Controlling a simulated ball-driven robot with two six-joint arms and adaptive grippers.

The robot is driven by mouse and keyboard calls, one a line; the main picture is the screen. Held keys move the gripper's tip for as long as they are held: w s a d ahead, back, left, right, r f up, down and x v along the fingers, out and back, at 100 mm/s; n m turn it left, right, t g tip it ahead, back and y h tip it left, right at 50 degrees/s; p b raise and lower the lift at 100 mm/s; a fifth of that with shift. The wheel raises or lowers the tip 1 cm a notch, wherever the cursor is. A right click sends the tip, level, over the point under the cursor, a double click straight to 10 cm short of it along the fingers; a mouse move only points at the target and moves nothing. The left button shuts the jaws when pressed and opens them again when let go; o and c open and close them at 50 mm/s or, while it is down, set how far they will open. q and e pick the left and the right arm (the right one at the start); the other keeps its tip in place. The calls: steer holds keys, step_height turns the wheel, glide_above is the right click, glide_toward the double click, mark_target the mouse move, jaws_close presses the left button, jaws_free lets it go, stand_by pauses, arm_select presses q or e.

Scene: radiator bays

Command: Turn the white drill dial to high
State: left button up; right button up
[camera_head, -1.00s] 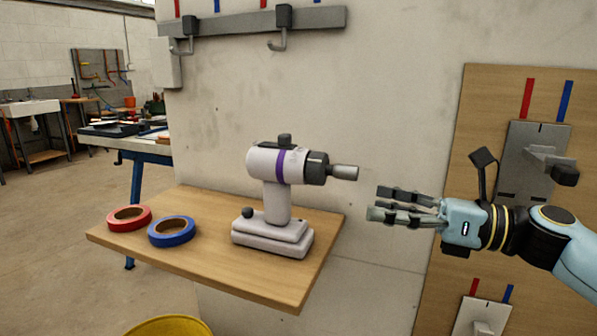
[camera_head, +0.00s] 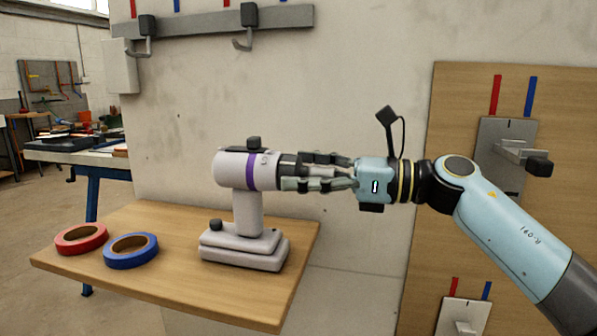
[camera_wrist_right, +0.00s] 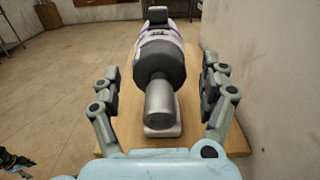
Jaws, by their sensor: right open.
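The white drill (camera_head: 233,170) stands upright on the wooden shelf, with a purple band and its front end pointing right. A small black knob (camera_head: 254,142) sits on its top and another (camera_head: 216,224) on its base; I cannot tell a high mark. My right gripper (camera_head: 300,170) is open around the drill's front end in the head view. In the right wrist view the open fingers (camera_wrist_right: 162,92) stand on both sides of the grey chuck (camera_wrist_right: 160,105) and dark collar (camera_wrist_right: 160,60), with gaps on each side.
The shelf (camera_head: 180,290) also holds a red tape roll (camera_head: 80,246) and a blue tape roll (camera_head: 130,262). A hook rail (camera_head: 280,18) is on the wall above. A wooden panel with a lever plate (camera_head: 505,135) stands at right behind my arm.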

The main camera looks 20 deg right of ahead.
steer(key=shift+w+a, duration=0.25)
steer(key=shift+a, duration=0.1)
steer(key=c, duration=1.2)
